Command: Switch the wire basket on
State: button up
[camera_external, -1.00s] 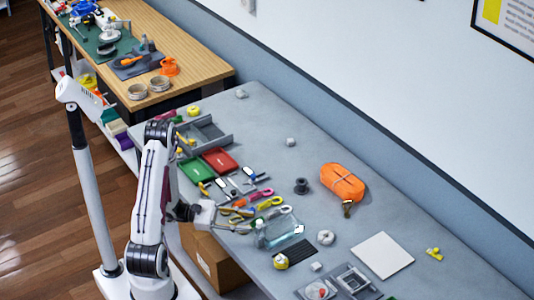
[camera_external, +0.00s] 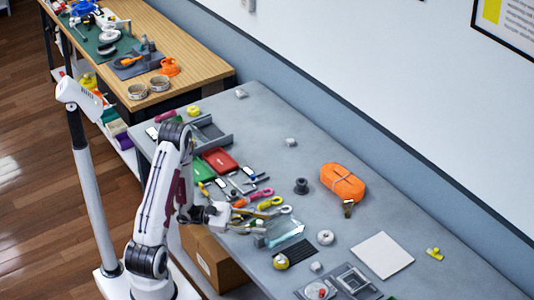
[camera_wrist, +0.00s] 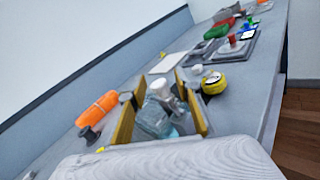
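I cannot make out a wire basket or a switch in either view. My gripper (camera_external: 258,222) is low over the near edge of the grey table (camera_external: 345,235). In the wrist view its two yellowish fingers (camera_wrist: 160,118) stand wide apart. A clear, bluish see-through object (camera_wrist: 153,118) shows between and beyond the fingers; it also shows in the external view (camera_external: 286,230), just right of my gripper. I cannot tell whether the fingers touch it. Nothing is visibly gripped.
An orange strap bundle (camera_external: 342,182) lies toward the back. A dark ribbed mat (camera_external: 296,251), yellow tape measure (camera_external: 281,262), white ring (camera_external: 325,237) and white square plate (camera_external: 382,255) lie to the right. Several hand tools crowd left of my gripper. The table's back middle is fairly clear.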

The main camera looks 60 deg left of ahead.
aim_at(260, 236)
grip_shut()
jog(key=shift+f, duration=2.2)
grip_release()
